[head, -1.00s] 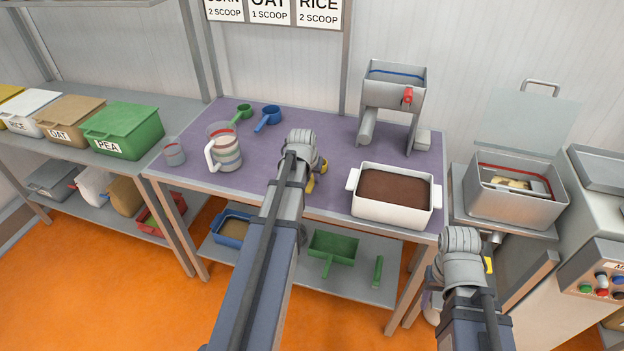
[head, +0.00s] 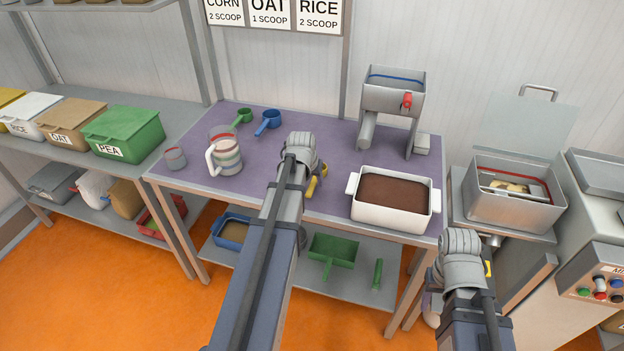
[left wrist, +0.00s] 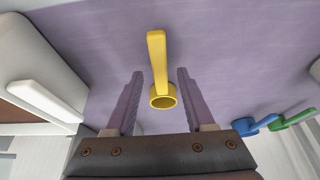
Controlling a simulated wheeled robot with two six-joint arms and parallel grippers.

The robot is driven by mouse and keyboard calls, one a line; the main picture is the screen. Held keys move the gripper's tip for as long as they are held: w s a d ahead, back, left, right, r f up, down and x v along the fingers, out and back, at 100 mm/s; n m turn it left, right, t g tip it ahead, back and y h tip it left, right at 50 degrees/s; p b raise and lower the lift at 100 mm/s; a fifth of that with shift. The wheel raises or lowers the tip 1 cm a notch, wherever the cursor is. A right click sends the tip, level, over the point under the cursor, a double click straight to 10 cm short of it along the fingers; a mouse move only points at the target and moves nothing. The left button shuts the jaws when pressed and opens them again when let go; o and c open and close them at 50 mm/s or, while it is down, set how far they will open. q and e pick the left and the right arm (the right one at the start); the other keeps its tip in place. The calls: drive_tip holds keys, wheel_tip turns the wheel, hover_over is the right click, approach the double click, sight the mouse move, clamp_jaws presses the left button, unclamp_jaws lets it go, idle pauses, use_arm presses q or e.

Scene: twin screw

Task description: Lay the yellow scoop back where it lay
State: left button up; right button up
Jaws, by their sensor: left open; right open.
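The yellow scoop (head: 312,188) is on the purple tabletop (head: 336,131), near its front edge, partly hidden by my left arm in the head view. In the left wrist view the scoop (left wrist: 157,52) has its round cup toward my gripper and its handle pointing away. My left gripper (left wrist: 160,76) is open, its two fingers on either side of the scoop with gaps on both sides. In the head view my left gripper (head: 316,172) is mostly hidden by its own wrist. My right gripper (head: 484,270) is open, low at the right in front of the table, its fingers largely hidden.
A white tub of brown material (head: 395,190) stands right of the scoop. A blue scoop (head: 268,121) and a green scoop (head: 243,117) lie at the back left, near a striped jug (head: 226,157) and a small cup (head: 175,158). A grey hopper (head: 393,95) stands behind.

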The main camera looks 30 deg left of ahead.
use_arm(q)
drive_tip(key=p+v, duration=0.9)
drive_tip(key=v, duration=0.2)
drive_tip(key=shift+d+f, duration=0.1)
drive_tip(key=s+d+m+g, duration=0.1)
drive_tip(key=s+d, duration=0.4)
drive_tip(key=d, duration=0.5)
drive_tip(key=s+d+f+m+g, duration=0.1)
drive_tip(key=s+d, duration=0.4)
drive_tip(key=d, duration=0.6)
drive_tip(key=s+d+m+g, duration=0.2)
drive_tip(key=s+d+m, duration=0.2)
drive_tip(key=d, duration=0.6)
drive_tip(key=shift+s+d+f+m+g, duration=0.3)
drive_tip(key=shift+s+d+g, duration=0.1)
drive_tip(key=shift+s, duration=0.65)
